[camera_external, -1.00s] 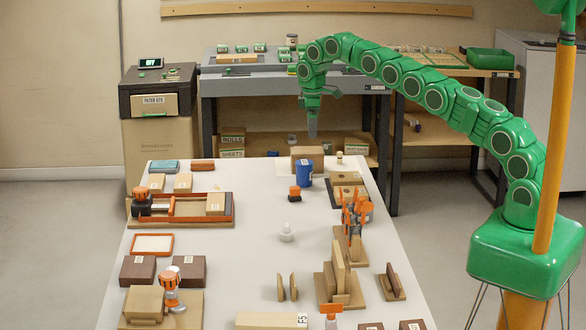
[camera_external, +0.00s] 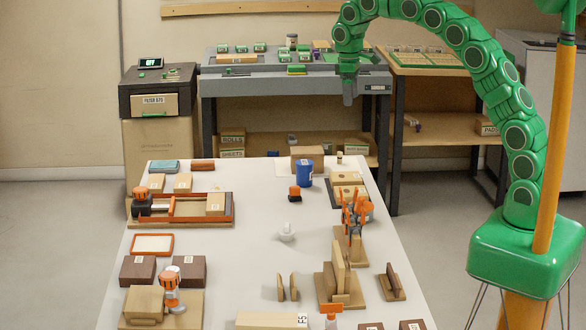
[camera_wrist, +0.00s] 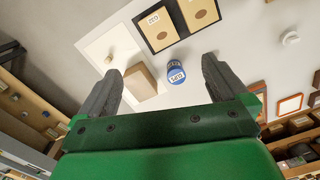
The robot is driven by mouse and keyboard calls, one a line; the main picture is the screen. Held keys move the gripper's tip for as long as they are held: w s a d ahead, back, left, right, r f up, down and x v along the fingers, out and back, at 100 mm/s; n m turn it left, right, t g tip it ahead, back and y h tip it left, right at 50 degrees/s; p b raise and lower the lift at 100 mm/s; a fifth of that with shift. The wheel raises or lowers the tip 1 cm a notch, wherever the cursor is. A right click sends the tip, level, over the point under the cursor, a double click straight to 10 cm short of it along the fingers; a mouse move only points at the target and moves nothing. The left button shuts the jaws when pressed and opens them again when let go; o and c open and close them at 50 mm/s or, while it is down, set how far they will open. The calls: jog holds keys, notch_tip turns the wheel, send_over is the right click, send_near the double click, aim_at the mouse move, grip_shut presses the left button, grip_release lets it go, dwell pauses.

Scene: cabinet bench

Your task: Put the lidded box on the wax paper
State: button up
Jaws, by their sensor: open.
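A plain tan box (camera_external: 307,153), which looks like the lidded box, stands at the far end of the white table. It also shows in the wrist view (camera_wrist: 141,82), between my fingertips in the picture but well beyond them. I cannot make out a lid seam. A pale square sheet (camera_wrist: 108,42), likely the wax paper, lies beside it with a small tan cylinder (camera_wrist: 108,59) on it. The box overlaps the sheet's edge in the picture; I cannot tell whether it rests on it. My gripper (camera_external: 349,100) is open, empty and high above the table's far end (camera_wrist: 160,80).
A blue labelled cup (camera_external: 304,173) stands close to the box. A dark-framed board with tan blocks (camera_external: 349,187) lies to the right. A grey bench (camera_external: 225,83) stands behind the table. The table's middle is mostly clear around a small white knobbed object (camera_external: 287,232).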

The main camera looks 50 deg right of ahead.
jog(key=s+a+r+m, duration=0.1)
jog(key=s+r+m, duration=0.1)
jog(key=s, duration=1.5)
jog(key=s+r+m, duration=0.2)
jog(key=s, duration=1.6)
jog(key=s+f+m+g, duration=0.1)
jog(key=s+f, duration=0.3)
jog(key=s, duration=1.1)
jog(key=shift+a, duration=0.25)
